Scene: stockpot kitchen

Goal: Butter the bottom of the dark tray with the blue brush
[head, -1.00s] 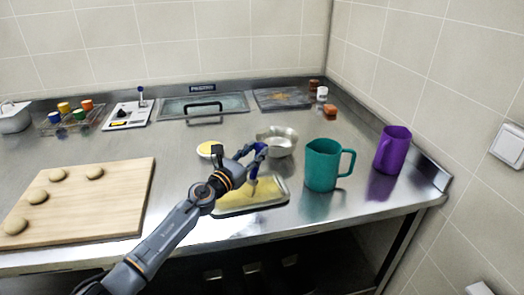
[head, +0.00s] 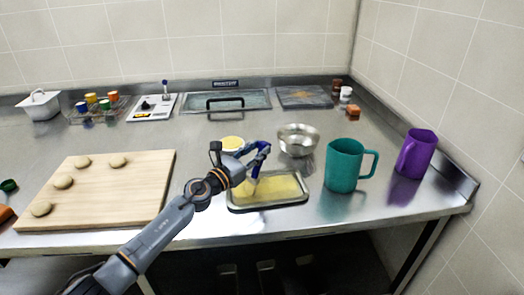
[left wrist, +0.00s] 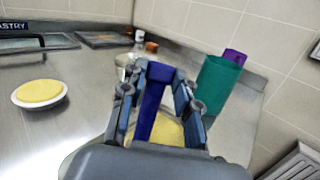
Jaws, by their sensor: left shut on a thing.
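The dark tray (head: 306,200) lies near the front edge of the steel counter, its bottom largely covered in yellow. My left gripper (head: 258,155) is over the tray's left part, shut on the blue brush (left wrist: 152,105). In the head view the brush (head: 254,183) points down to the tray; I cannot tell for sure whether its tip touches the bottom. In the left wrist view the brush stands between the fingers, and its tip is hidden. A small white bowl of yellow butter (head: 232,143) sits behind the tray. My right gripper is not in view.
A metal bowl (head: 298,140) stands behind the tray. A teal jug (head: 344,166) and a purple jug (head: 416,154) stand to its right. A wooden board (head: 110,190) with several dough balls lies to the left. Spice jars, a scale (head: 152,107) and a sunken lidded pan (head: 226,102) are at the back.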

